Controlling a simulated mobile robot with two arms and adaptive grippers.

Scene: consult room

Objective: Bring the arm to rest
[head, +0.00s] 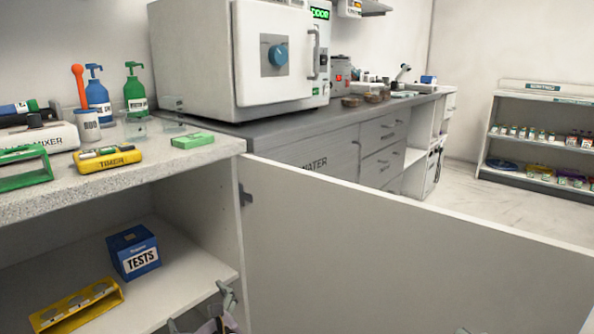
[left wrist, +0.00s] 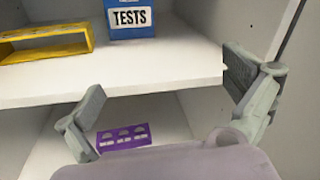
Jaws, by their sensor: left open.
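My left gripper (head: 201,308) shows at the bottom of the head view, by the front of the open cabinet. In the left wrist view its two fingers (left wrist: 165,82) are wide apart with nothing between them. They are in front of the shelf (left wrist: 150,80), which holds a blue TESTS box (head: 134,252) and a yellow rack (head: 77,306). Most of the left arm is out of the head view.
The open cabinet door (head: 370,255) stands right of the gripper. A purple rack (left wrist: 124,137) lies on the lower shelf. The counter (head: 200,160) above carries a yellow timer (head: 107,158), a green box (head: 192,140) and bottles. A white autoclave-like unit (head: 240,60) stands behind.

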